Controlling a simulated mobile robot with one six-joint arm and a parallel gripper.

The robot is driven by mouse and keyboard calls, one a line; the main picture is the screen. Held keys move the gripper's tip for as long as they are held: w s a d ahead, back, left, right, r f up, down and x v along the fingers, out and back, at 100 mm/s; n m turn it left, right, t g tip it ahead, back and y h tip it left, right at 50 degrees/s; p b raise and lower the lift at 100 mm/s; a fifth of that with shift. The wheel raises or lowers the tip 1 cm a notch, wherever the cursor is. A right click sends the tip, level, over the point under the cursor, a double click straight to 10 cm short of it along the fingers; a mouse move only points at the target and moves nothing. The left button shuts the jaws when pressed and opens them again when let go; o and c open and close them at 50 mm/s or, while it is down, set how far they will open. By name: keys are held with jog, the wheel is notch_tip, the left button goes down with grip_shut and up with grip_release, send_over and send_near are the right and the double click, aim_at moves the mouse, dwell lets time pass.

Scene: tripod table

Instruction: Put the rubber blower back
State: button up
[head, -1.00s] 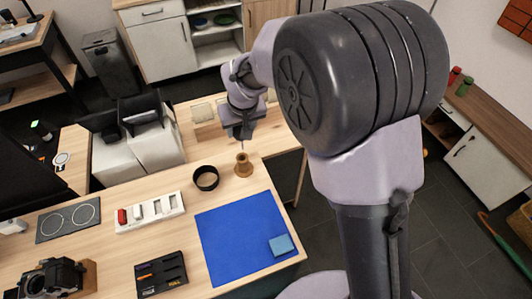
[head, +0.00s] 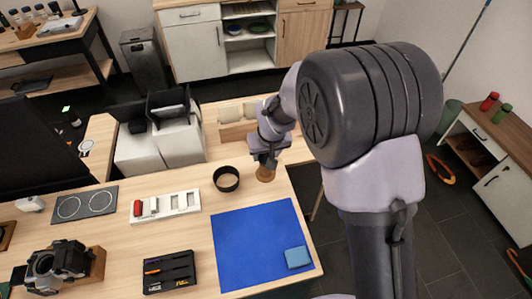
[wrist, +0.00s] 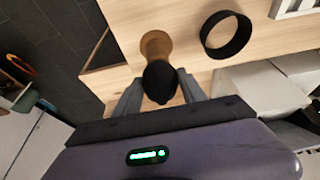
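The rubber blower is a dark rounded bulb (wrist: 160,82) in the wrist view, between the fingers of my gripper (wrist: 161,90). Both fingers appear to press on its sides. A round wooden stand (wrist: 155,43) is just beyond the bulb, and the bulb overlaps its near edge in the picture. In the head view my gripper (head: 265,158) is directly above the wooden stand (head: 265,174), very close to it.
A black ring (head: 226,179) stands just left of the stand. A blue mat (head: 255,235) with a light-blue block (head: 298,257) lies in front. A white tray (head: 180,205), a black case (head: 168,272) and a camera (head: 55,262) are further left. The table's right edge is close.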

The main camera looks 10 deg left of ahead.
jog(key=o, duration=0.4)
jog(key=shift+c, duration=0.2)
